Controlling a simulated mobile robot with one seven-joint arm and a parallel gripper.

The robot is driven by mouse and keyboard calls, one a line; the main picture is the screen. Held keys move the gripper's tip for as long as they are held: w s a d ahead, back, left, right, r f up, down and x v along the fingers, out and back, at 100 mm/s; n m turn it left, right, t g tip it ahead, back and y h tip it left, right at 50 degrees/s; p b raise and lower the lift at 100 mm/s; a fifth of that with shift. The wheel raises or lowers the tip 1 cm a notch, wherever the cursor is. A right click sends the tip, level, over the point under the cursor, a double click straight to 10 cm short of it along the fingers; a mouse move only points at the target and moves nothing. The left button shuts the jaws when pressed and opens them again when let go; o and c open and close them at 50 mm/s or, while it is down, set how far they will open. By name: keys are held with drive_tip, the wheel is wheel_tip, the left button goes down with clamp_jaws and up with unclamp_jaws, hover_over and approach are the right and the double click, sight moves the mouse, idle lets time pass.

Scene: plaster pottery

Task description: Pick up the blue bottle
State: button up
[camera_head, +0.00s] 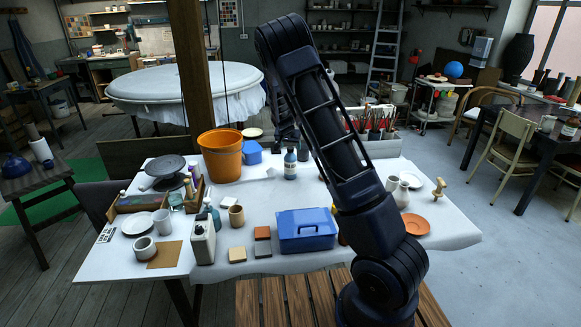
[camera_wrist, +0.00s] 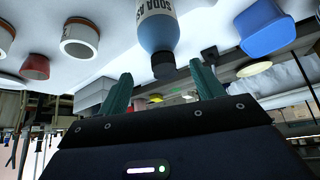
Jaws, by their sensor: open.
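The blue bottle (camera_head: 290,165), with a white label and dark cap, stands upright on the white-covered table, behind the blue lidded box. In the wrist view, which looks upside down, the bottle (camera_wrist: 158,28) shows its "SODA AS" label, and its dark cap hangs toward my gripper. My gripper (camera_wrist: 162,86) has two teal fingers spread apart with nothing held between them. The bottle's cap lies in line with the gap between the fingertips; I cannot tell the exact distance. In the head view my arm hides most of the gripper.
An orange bucket (camera_head: 221,158) and a small blue container (camera_head: 252,153) stand left of the bottle. A blue lidded box (camera_head: 306,231) is in front. A holder of brushes (camera_head: 374,124) stands behind on the right. A thick wooden post (camera_head: 192,70) rises behind the table.

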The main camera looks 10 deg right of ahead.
sight(290, 148)
drive_tip(key=shift+x, duration=3.25)
drive_tip(key=shift+a, duration=0.25)
clamp_jaws()
